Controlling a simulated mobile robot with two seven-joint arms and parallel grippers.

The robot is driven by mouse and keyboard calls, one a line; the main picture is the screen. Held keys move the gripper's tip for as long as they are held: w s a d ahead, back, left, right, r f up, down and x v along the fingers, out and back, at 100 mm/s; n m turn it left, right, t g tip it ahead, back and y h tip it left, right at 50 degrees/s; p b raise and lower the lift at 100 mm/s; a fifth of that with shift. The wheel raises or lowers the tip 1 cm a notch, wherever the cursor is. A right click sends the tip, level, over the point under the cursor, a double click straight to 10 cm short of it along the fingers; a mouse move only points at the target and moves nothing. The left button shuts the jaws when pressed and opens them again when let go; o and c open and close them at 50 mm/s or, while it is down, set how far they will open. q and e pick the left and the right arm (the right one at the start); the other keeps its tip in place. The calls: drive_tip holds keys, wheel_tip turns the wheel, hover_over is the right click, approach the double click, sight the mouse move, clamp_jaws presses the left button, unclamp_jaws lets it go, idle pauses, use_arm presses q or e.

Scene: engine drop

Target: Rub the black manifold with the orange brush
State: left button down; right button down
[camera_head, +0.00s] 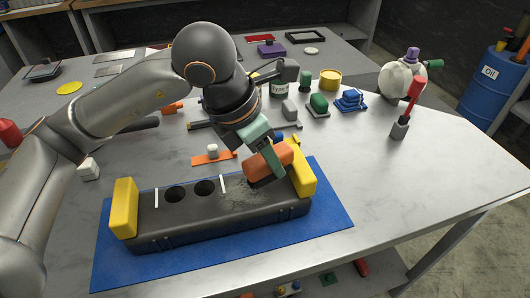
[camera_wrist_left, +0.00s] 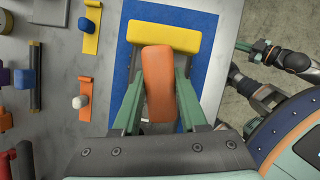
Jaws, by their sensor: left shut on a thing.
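The black manifold (camera_head: 220,218) lies on a blue mat (camera_head: 335,215), with a yellow block (camera_head: 125,205) at its left end and another yellow block (camera_head: 302,180) at its right end. Two round holes show in its top. My left gripper (camera_head: 262,150) is shut on the orange brush (camera_head: 270,160), above the manifold's right part. In the left wrist view, the brush (camera_wrist_left: 157,82) sits between the green fingers and partly covers the far yellow block (camera_wrist_left: 178,37). Whether the bristles touch the manifold is hard to tell.
A red-handled tool (camera_head: 408,108) stands farther right. The table's right front is clear.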

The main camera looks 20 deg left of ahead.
use_arm(q)
drive_tip(key=shift+s+a+r+b, duration=0.1)
drive_tip(key=shift+s+a+b, duration=0.5)
drive_tip(key=shift+a, duration=0.45)
drive_tip(key=shift+s+a+b, duration=0.4)
drive_tip(key=shift+s+a, duration=0.4)
drive_tip(key=shift+a, duration=0.2)
drive_tip(key=shift+s+a+r+b, duration=0.1)
drive_tip(key=shift+s+a+b, duration=0.5)
drive_tip(key=shift+a, duration=0.45)
drive_tip(key=shift+s+a+b, duration=0.35)
drive_tip(key=shift+s+a, duration=0.5)
drive_tip(key=shift+a, duration=0.2)
drive_tip(key=shift+w+d+r, duration=0.25)
drive_tip(key=shift+w+d, duration=0.25)
drive_tip(key=shift+d, duration=0.3)
drive_tip(key=shift+w+d+r+p, duration=0.1)
drive_tip(key=shift+w+d+p, duration=0.15)
drive_tip(key=shift+w+d, duration=0.25)
drive_tip(key=shift+w+d+p, duration=0.2)
drive_tip(key=shift+w+d, duration=0.1)
drive_tip(key=shift+d, duration=0.4)
drive_tip(key=shift+w+d+r, duration=0.1)
drive_tip(key=shift+w+d, duration=0.65)
drive_tip(key=shift+d, duration=0.35)
drive_tip(key=shift+w+d+r, duration=0.1)
drive_tip(key=shift+w+d, duration=0.65)
drive_tip(key=shift+d, duration=0.35)
drive_tip(key=shift+r+p, duration=2.1)
drive_tip(key=shift+r, duration=0.9)
